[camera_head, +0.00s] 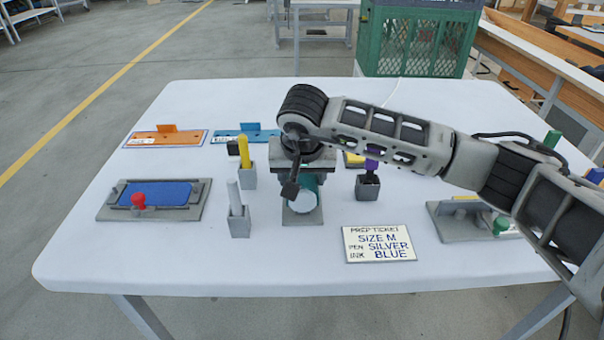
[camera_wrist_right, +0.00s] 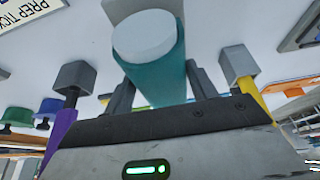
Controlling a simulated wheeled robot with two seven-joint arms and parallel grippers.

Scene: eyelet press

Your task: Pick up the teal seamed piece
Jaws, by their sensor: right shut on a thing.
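The teal seamed piece (camera_wrist_right: 152,72) is a teal cylinder with a pale round end. In the right wrist view it sits between the two fingers of my right gripper (camera_wrist_right: 160,92), which is shut on it. In the head view the piece (camera_head: 312,183) shows at mid-table under my right wrist, its pale end toward the camera, above a grey base (camera_head: 290,218). My wrist hides much of it, and I cannot tell whether it touches the base. The seam is not clear. My left gripper is not in view.
Grey holders with a white pen (camera_head: 234,196), a yellow pen (camera_head: 244,152) and a purple pen (camera_head: 371,165) stand close around. A blue ink pad (camera_head: 155,194) lies left, a prep ticket (camera_head: 379,244) in front, and orange (camera_head: 166,137) and blue plates behind. The front table edge is clear.

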